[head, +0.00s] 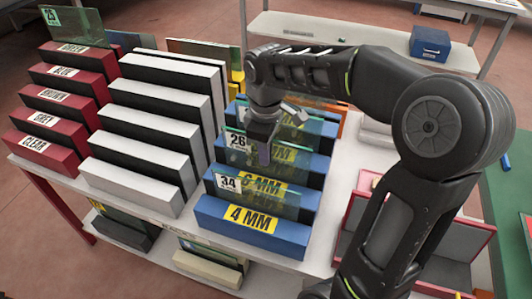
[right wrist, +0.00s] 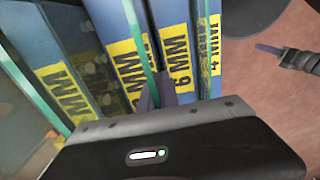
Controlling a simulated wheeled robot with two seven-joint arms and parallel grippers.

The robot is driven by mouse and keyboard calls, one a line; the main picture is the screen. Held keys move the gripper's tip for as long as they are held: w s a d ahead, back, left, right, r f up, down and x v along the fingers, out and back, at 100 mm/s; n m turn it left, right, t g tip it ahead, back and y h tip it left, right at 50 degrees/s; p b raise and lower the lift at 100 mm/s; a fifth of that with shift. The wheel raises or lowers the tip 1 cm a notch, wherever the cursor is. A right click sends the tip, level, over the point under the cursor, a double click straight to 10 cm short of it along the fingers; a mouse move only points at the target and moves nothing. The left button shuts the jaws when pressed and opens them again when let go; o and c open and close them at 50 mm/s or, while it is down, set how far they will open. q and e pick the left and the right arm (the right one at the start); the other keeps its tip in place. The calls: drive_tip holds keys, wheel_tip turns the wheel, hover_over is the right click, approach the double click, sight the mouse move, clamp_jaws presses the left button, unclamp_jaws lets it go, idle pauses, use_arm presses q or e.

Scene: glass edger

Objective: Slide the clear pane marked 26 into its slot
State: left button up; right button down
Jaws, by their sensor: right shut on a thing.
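The clear pane marked 26 (head: 238,141) is a greenish upright sheet at the blue rack (head: 250,228), behind the 6 MM step. My right gripper (head: 264,153) is shut on its upper edge. In the right wrist view, the pane's green edge (right wrist: 139,45) runs between the fingers (right wrist: 150,98) and lines up with a gap between blue blocks. Its lower edge is hidden, so I cannot tell how deep it sits. A dark part with a purple finger at the right of the wrist view looks like my left gripper (right wrist: 268,49); its opening is unclear.
A pane marked 34 (head: 228,182) stands in front, between the 6 MM and 4 MM steps. Another pane stands behind. White stepped racks (head: 130,188) and red colour-labelled blocks (head: 42,148) are at left. A red-edged grey bin (head: 455,272) is at right.

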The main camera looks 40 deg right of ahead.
use_arm(q)
drive_tip(key=shift+f, duration=0.25)
use_arm(e)
drive_tip(key=shift+s+a+f, duration=0.1)
drive_tip(key=shift+s+f, duration=0.1)
drive_tip(key=shift+f, duration=0.3)
drive_tip(key=shift+s+f, duration=0.15)
drive_tip(key=shift+f, duration=0.3)
use_arm(q)
drive_tip(key=shift+a, duration=0.1)
use_arm(e)
drive_tip(key=c, duration=1.5)
unclamp_jaws()
drive_tip(key=shift+s+g, duration=0.1)
drive_tip(key=shift+g, duration=0.2)
use_arm(q)
drive_tip(key=shift+w+d+r, duration=0.15)
drive_tip(key=shift+d, duration=0.05)
use_arm(e)
drive_tip(key=shift+a+r, duration=0.15)
drive_tip(key=shift+r, duration=4.7)
